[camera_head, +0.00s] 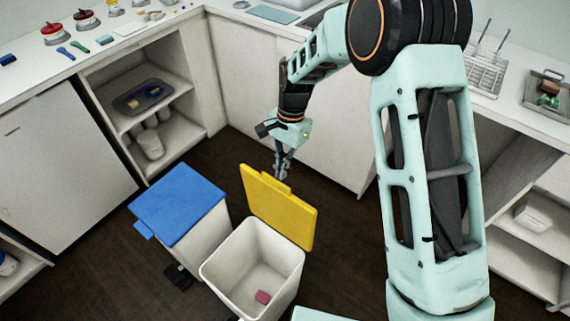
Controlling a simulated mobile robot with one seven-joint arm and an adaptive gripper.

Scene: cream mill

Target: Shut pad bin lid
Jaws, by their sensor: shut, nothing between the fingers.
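A white bin (231,281) stands on the dark floor with its yellow lid (279,207) raised and tilted up at its far side. A small pinkish-red pad (262,297) lies on the bottom inside it. A second white bin (205,239) with a blue lid (178,204), which is down, stands to its left. My gripper (281,175) is shut and empty, pointing down just behind the yellow lid's upper edge. I cannot tell whether it touches the lid. Which bin the task calls the pad bin is not labelled.
White counters and cabinets surround the floor. An open shelf (166,160) with a dark tray (143,97) is at the left. A dark pedal (180,276) sits at the blue-lidded bin's foot. Free floor lies left of the bins.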

